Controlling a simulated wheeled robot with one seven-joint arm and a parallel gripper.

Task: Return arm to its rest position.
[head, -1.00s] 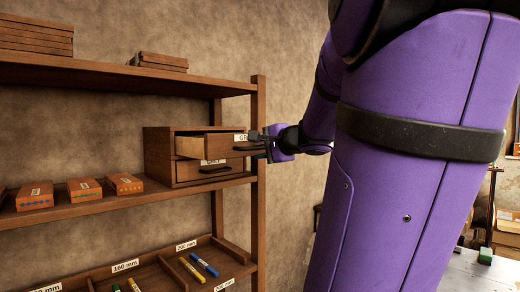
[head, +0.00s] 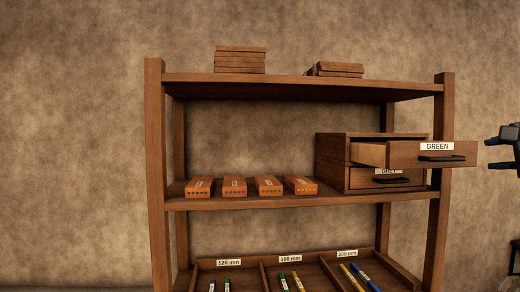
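My gripper (head: 490,153) is at the right edge of the head view, cut off by the frame. Its two dark fingers point left and stand apart, with nothing between them. It is to the right of the GREEN drawer (head: 403,155), with a gap between it and the drawer's black handle (head: 441,158). The GREEN drawer is pulled open from the small wooden cabinet (head: 371,140). The rest of my arm is outside the view.
The drawer below (head: 388,181) is shut. The wooden shelf unit (head: 155,180) holds several orange boxes (head: 234,187) on its middle board. A divided tray (head: 262,262) with markers is below. Boards (head: 240,60) lie on top. Bare wall is at left.

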